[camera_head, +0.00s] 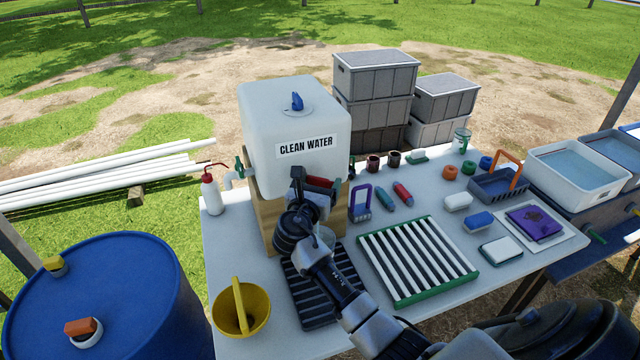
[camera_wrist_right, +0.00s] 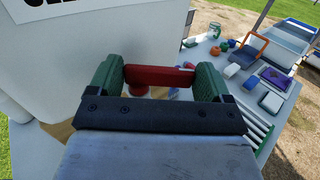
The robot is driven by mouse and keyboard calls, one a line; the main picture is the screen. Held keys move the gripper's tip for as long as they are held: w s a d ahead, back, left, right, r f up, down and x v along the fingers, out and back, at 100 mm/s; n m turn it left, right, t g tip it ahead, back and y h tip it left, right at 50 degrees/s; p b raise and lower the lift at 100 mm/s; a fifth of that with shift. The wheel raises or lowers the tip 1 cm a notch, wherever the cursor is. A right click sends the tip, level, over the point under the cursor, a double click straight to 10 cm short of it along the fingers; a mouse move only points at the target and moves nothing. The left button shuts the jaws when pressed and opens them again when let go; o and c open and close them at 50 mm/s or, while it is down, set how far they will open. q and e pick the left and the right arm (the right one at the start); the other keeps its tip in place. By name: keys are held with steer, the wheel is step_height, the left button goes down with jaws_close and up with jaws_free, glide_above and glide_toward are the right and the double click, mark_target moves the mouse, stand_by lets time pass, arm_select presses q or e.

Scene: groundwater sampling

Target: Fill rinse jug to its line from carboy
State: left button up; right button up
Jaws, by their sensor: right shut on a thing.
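The carboy (camera_head: 270,150), a white tank labelled CLEAN WATER, stands on a wooden stand (camera_head: 272,225). My right gripper (camera_head: 318,184) is at the carboy's front face. Its green-padded fingers are shut on a red bar-like handle, which shows between them in the right wrist view (camera_wrist_right: 158,76). The handle's mounting is hidden by my gripper. A clear vessel (camera_head: 327,237), possibly the rinse jug, shows in part behind my right arm, over the black slatted tray (camera_head: 316,318). Its line and water level cannot be made out. My left gripper is not in view.
A yellow funnel (camera_head: 258,322) and a red-topped wash bottle (camera_head: 212,195) stand on the left of the table. A green-edged slatted rack (camera_head: 466,272) lies right of my arm. Small bottles, sponges and caddies crowd the right side. A blue barrel (camera_head: 130,290) stands left.

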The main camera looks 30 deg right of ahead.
stand_by(0.3)
steer(key=o, duration=0.8)
steer(key=shift+a, duration=0.1)
steer(key=shift+b+v, duration=1.4)
steer(key=shift+v, duration=4)
steer(key=shift+w, duration=0.1)
